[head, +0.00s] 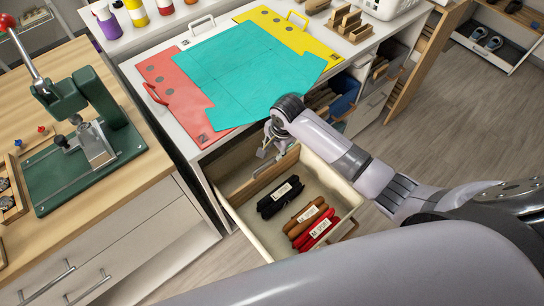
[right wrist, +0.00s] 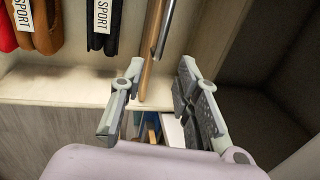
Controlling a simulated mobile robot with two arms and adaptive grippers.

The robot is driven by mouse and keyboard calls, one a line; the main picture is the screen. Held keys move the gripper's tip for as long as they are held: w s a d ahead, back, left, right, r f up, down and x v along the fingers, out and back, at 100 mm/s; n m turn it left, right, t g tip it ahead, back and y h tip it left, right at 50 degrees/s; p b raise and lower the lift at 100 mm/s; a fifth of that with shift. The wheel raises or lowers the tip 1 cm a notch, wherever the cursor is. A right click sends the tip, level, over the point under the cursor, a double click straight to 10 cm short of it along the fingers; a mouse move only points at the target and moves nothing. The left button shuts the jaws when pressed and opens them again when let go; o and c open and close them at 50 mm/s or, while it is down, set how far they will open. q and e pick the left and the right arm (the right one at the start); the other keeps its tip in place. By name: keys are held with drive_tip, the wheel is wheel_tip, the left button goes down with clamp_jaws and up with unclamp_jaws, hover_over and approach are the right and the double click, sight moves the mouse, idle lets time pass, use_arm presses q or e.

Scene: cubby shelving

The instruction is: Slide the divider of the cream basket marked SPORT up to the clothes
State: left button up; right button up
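The cream basket (head: 246,231) is pulled out below the counter. Rolled clothes lie in it side by side: black (head: 280,197), brown (head: 309,215) and red (head: 320,231), with white labels; SPORT reads on labels in the right wrist view. The wooden divider (head: 263,176) stands across the basket on the counter side, with a gap before the black roll. My right gripper (head: 267,152) is at the divider's end. In the right wrist view the gripper (right wrist: 160,72) is open, with the divider (right wrist: 152,60) between its fingers, nearer the left one. My left gripper is not in view.
The white counter (head: 130,66) holds a turquoise sheet (head: 240,70) over red and yellow folders. A wooden bench (head: 75,200) with a green press (head: 95,145) stands at left. Open cubbies (head: 330,100) lie beyond my right arm. The floor at right is mostly clear.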

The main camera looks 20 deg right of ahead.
sight(272, 160)
drive_tip(key=f, duration=0.4)
drive_tip(key=w+f, duration=0.1)
drive_tip(key=f, duration=0.1)
drive_tip(key=shift+a+f+b, duration=0.2)
drive_tip(key=shift+a+b, duration=0.05)
drive_tip(key=shift+b, duration=0.1)
drive_tip(key=shift+c, duration=0.5)
clamp_jaws()
